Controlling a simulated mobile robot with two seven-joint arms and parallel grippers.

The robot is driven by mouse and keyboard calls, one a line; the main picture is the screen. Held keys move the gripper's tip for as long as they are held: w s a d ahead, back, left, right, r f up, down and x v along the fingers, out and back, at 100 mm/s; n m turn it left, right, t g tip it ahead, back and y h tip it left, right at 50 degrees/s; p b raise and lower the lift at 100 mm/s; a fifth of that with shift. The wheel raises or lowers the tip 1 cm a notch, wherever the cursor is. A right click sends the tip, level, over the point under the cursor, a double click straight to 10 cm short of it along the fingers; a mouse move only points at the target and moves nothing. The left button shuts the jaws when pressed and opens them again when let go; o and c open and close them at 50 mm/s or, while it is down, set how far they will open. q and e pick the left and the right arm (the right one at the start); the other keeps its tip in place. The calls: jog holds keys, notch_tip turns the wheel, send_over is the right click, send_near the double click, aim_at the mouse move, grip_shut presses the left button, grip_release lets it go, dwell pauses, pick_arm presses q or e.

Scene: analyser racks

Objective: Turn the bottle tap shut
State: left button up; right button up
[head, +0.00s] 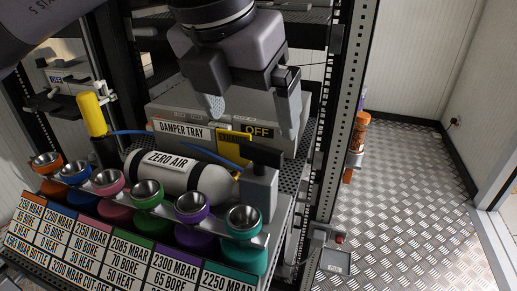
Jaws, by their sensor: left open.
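A white gas bottle marked ZERO AIR (181,174) lies on its side with dark bands round it. A yellow piece (235,143) with dark lettering stands just behind the bottle. I cannot tell for certain which of these parts is the tap handle. My left gripper (248,108) is open and empty, pointing down above and behind the bottle's right end, its two grey fingers wide apart. My right gripper is not in view.
A box marked DAMPER TRAY (181,130) and OFF sits behind the bottle. Several coloured cups (245,228) line the front above a label board (125,245). A yellow cylinder (91,115) stands at left. A perforated rack post (347,100) rises at right; open metal floor lies beyond.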

aim_at(259, 147)
pick_arm(q)
jog(key=b+x, duration=0.1)
jog(key=x, duration=0.6)
jog(key=shift+w+f, duration=0.1)
jog(key=c, duration=1.1)
